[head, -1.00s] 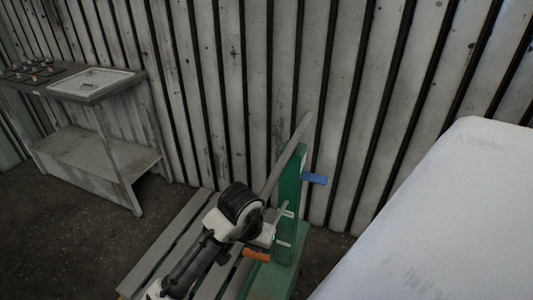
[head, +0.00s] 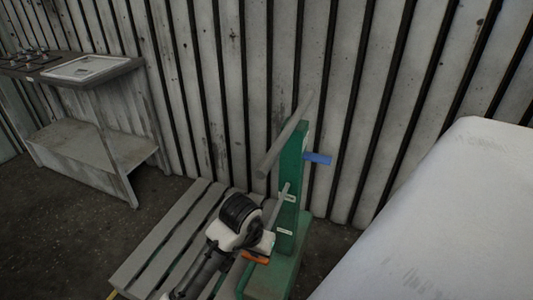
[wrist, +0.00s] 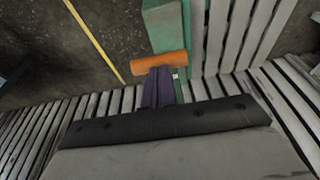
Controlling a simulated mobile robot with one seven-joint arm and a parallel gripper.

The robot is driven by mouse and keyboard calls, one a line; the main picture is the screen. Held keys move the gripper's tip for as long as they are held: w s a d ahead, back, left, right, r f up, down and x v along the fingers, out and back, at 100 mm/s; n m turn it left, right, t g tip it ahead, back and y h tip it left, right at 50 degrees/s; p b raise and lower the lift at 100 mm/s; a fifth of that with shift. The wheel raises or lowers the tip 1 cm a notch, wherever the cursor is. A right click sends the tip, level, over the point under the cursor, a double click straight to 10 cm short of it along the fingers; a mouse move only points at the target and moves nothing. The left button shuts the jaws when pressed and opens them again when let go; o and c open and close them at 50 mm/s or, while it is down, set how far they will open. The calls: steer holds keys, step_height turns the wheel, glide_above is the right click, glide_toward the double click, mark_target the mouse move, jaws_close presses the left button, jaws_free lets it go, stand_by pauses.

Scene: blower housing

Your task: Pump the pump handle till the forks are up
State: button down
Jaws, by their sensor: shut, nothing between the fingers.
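The green lift post (head: 293,185) stands on a green base. The long grey pump handle (head: 285,137) slants across its top, its lower end toward me. A blue grip (head: 318,158) sticks out to the right. An orange grip (head: 257,257) sits low on the near side; it also shows in the wrist view (wrist: 160,62). My gripper (head: 268,243) is low in front of the post, below the pump handle and apart from it. Its dark fingers (wrist: 158,90) are shut and empty, close to the orange grip; whether they touch it I cannot tell. The forks are not clearly visible.
A slatted grey pallet (head: 165,240) lies left of the post. A pale covered block (head: 440,230) fills the right. A bench (head: 95,150) with a tray stands at the back left. A corrugated wall (head: 230,80) is close behind. Open floor lies at left.

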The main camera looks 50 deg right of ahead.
steer(key=w+d+p+v, duration=0.1)
steer(key=d+p+v, duration=0.1)
steer(key=p+v, duration=0.8)
steer(key=shift+r+p, duration=0.35)
steer(key=shift+r, duration=0.3)
steer(key=shift+d+f, duration=0.1)
steer(key=a+b+x, duration=0.1)
steer(key=b+x, duration=0.2)
steer(key=x, duration=0.1)
steer(key=b+x, duration=0.3)
steer(key=s+a+b+x, duration=0.1)
steer(key=b+x, duration=0.3)
steer(key=shift+a+f, duration=0.2)
steer(key=shift+f, duration=0.45)
steer(key=w+d+p+v, duration=0.1)
steer(key=d+p+v, duration=0.1)
steer(key=p+v, duration=1)
steer(key=shift+d+r+p, duration=0.35)
steer(key=shift+p, duration=0.05)
steer(key=shift+r, duration=0.1)
steer(key=shift+d+p+v, duration=0.25)
steer(key=shift+p+v, duration=0.55)
steer(key=shift+v, duration=0.35)
steer(key=shift+d+p+v, duration=0.25)
steer(key=shift+p+v, duration=0.5)
steer(key=shift+v, duration=0.4)
steer(key=shift+w+r, duration=0.15)
steer(key=shift+r, duration=0.05)
